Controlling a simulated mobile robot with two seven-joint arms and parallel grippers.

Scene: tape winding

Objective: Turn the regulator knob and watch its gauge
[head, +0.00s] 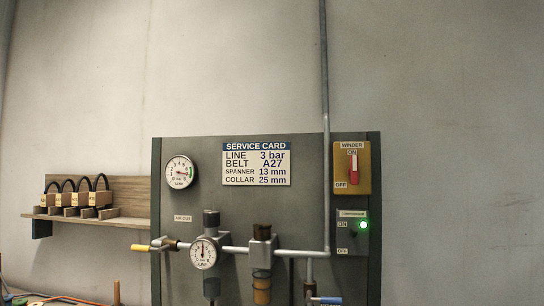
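The regulator (211,235) is on the grey panel, with a dark knob (211,218) on top. Its round white line gauge (204,253) faces me just below the knob. The gauge needle points roughly straight up; its figures are too small to read surely. The service card (256,164) reads LINE 3 bar, BELT A27, SPANNER 13 mm, COLLAR 25 mm. Neither of my grippers is in view.
A yellow-handled valve (141,248) sticks out left of the regulator. A filter (262,252) and a blue-handled valve (327,300) are to the right. The winder switch (352,167) and compressor switch (352,232), with its green lamp lit, are at right. A wooden shelf (127,222) holds several tagged items.

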